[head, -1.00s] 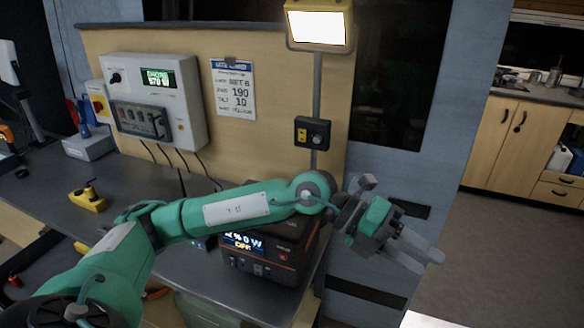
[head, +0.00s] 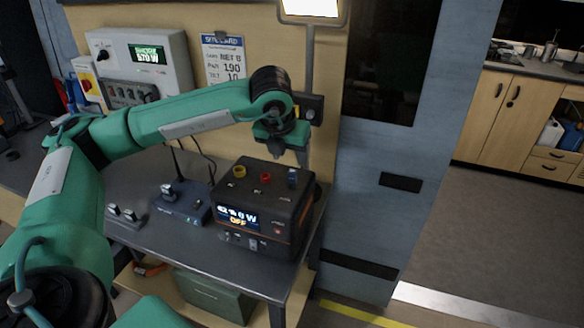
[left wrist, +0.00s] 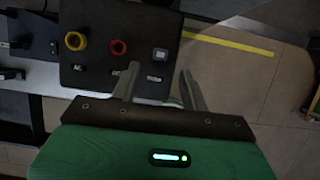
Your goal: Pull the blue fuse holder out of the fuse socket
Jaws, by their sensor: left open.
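The blue fuse holder (head: 292,176) stands upright at the right end of a row on top of a black power unit (head: 250,215). In the left wrist view the blue-grey fuse holder (left wrist: 160,55) lies just beyond the gap between my fingers. Its socket is hidden beneath it. My left gripper (head: 297,157) points down above the fuse holder and is apart from it. Its two fingers (left wrist: 159,70) are spread with nothing between them. My right gripper is not in view.
A yellow ring (head: 243,170) and a red knob-like piece (head: 265,178) stand left of the fuse holder. A blue box with antennas (head: 182,205) sits left of the unit. The wall with a dark switch box (head: 310,107) is close behind my gripper.

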